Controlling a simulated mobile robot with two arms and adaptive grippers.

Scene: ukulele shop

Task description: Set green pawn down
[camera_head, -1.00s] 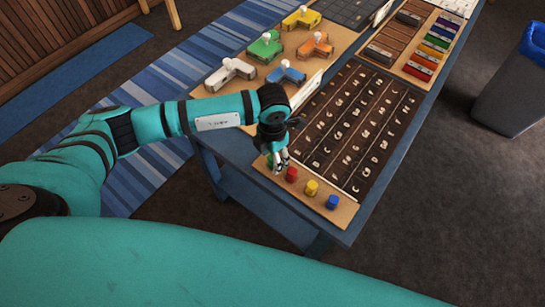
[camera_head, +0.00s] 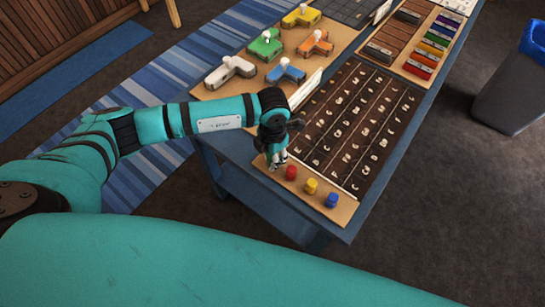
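My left gripper (camera_head: 277,161) points down at the near left corner of the wooden game board (camera_head: 347,213), at the left end of a row of small pawns. I cannot make out the green pawn; the fingers and wrist cover that spot. The fingers are too small to tell whether they are open or shut on something. To their right stand a red pawn (camera_head: 292,173), a yellow pawn (camera_head: 311,186) and a blue pawn (camera_head: 331,200), all upright on the board's bare front strip. My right gripper is not in view.
The board's dark grid (camera_head: 350,140) holds rows of pale markings. Behind it is a tray with coloured T-shaped pieces, including a green one (camera_head: 265,45). A tray of coloured blocks (camera_head: 420,63) lies farther right. The blue table's (camera_head: 372,207) edge is close to the pawns.

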